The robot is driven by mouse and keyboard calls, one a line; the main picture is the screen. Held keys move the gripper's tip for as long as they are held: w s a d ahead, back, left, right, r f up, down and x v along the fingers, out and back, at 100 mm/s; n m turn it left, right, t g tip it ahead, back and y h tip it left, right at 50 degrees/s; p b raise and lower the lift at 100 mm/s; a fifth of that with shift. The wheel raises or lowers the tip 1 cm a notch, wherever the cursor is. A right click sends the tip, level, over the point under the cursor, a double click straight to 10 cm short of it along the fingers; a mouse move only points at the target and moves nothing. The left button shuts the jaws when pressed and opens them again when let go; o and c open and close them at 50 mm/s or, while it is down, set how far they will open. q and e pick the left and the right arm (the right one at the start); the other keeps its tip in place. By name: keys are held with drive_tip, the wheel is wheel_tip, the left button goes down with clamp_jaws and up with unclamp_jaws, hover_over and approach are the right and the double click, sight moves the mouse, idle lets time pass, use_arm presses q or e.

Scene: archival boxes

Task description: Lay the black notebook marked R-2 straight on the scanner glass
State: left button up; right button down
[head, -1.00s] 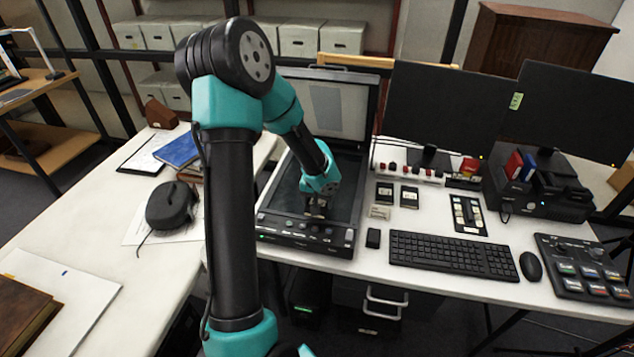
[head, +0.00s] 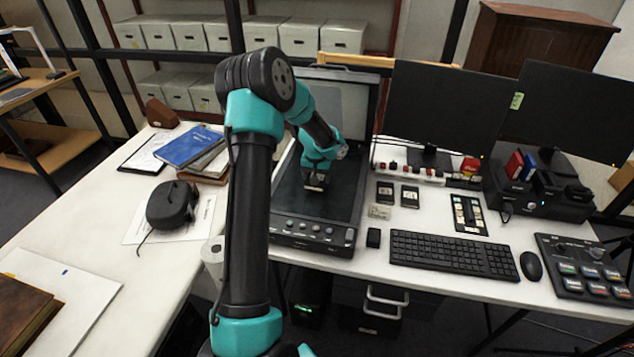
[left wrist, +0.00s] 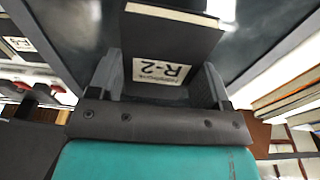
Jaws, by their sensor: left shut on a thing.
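My left gripper (head: 315,186) is over the middle of the scanner glass (head: 338,204). In the left wrist view its fingers (left wrist: 160,85) are shut on the black notebook marked R-2 (left wrist: 170,38), with the white label upside down in that picture and the pale page edges showing. In the head view the notebook is small and mostly hidden by the gripper; I cannot tell whether it touches the glass. The scanner's lid (head: 345,108) stands open behind the glass. My right gripper is not in view.
Two other small black labelled notebooks (head: 385,192) (head: 410,197) lie right of the scanner, with a pale card (head: 379,212) in front. A keyboard (head: 453,254) and monitors (head: 450,105) stand further right. Blue and brown books (head: 188,147) and a black case (head: 173,205) lie left.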

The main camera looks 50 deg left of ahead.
use_arm(q)
drive_tip(key=shift+w+a, duration=0.1)
drive_tip(key=shift+w+a+f, duration=0.1)
drive_tip(key=shift+f, duration=1.7)
drive_tip(key=shift+f, duration=0.15)
drive_tip(key=o, duration=1)
drive_tip(key=shift+c, duration=0.2)
